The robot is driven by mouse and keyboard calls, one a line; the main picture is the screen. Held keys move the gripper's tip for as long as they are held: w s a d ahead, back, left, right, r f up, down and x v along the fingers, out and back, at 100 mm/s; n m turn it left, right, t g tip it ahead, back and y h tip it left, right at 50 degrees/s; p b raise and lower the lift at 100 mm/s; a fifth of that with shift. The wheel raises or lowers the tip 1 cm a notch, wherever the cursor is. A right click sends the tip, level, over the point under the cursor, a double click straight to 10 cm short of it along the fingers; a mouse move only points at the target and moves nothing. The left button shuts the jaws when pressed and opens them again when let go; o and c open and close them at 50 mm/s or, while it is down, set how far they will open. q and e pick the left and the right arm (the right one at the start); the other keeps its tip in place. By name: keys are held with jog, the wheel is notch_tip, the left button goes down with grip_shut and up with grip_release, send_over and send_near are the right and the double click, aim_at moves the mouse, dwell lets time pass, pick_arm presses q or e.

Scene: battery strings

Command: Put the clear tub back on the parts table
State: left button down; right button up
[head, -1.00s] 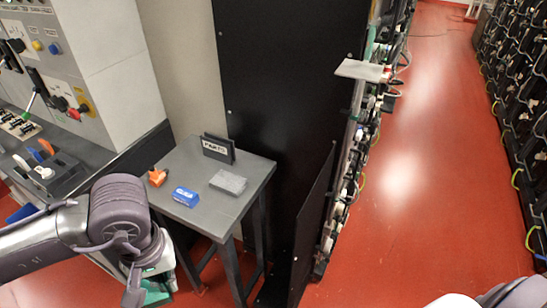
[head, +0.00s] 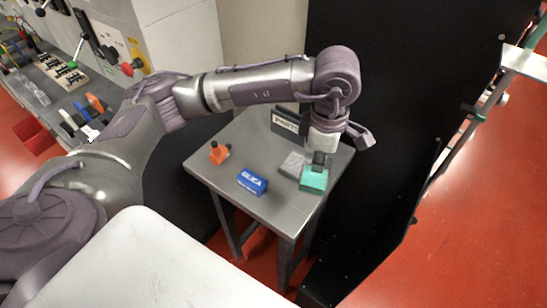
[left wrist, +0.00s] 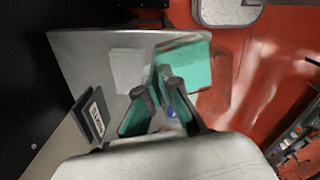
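My left gripper (head: 319,163) points down over the right part of the grey parts table (head: 225,180). Its dark fingers are closed about a teal-green tub (head: 314,180), which looks teal rather than clear. In the left wrist view the tub (left wrist: 187,66) shows past the fingertips (left wrist: 158,90), by the table's edge with red floor beyond. I cannot tell whether it touches the tabletop. A pale grey, flat box (head: 292,164) lies on the table just left of it. My right gripper is out of view.
On the table are a blue box (head: 252,182), an orange part (head: 219,153) and a dark sign holder (head: 285,123) at the back. A black panel (head: 385,120) rises close on the right.

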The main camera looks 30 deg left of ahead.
pick_arm(q)
jog(key=w+a+n+b, duration=0.1)
jog(key=w+a+n, duration=0.15)
jog(key=n, duration=0.55)
jog(key=n+b, duration=0.3)
jog(key=n, duration=2.1)
send_over(266, 162)
notch_tip(266, 162, down, 2)
notch_tip(266, 162, down, 6)
jog(key=shift+a+p, duration=0.1)
jog(key=shift+p, duration=0.4)
notch_tip(266, 162, down, 4)
jog(key=shift+r+p, duration=0.15)
jog(key=shift+p, duration=0.15)
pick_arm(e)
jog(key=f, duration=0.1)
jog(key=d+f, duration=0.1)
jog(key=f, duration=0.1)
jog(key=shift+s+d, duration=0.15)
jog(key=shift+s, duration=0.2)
